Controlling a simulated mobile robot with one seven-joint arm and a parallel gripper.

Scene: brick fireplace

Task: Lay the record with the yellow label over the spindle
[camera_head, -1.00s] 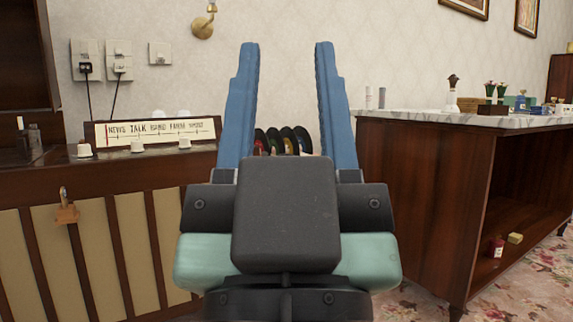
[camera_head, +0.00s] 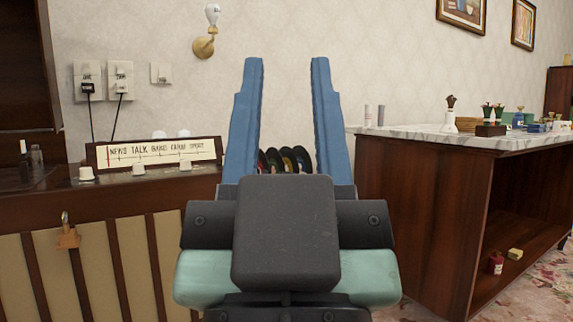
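My gripper (camera_head: 288,62) is in the middle of the view, its two blue fingers pointing up and spread wide apart, with nothing between the tips. Several dark records (camera_head: 284,160) stand on edge in a row behind it, seen in the gap between the fingers. Their labels are partly covered by my gripper. Reddish and greenish label colours show, but I cannot make out which record has the yellow label. The spindle is not visible.
A marble-topped cabinet (camera_head: 430,190) with an open shelf stands at right, holding bottles and small plants. Patterned carpet (camera_head: 540,290) shows at lower right.

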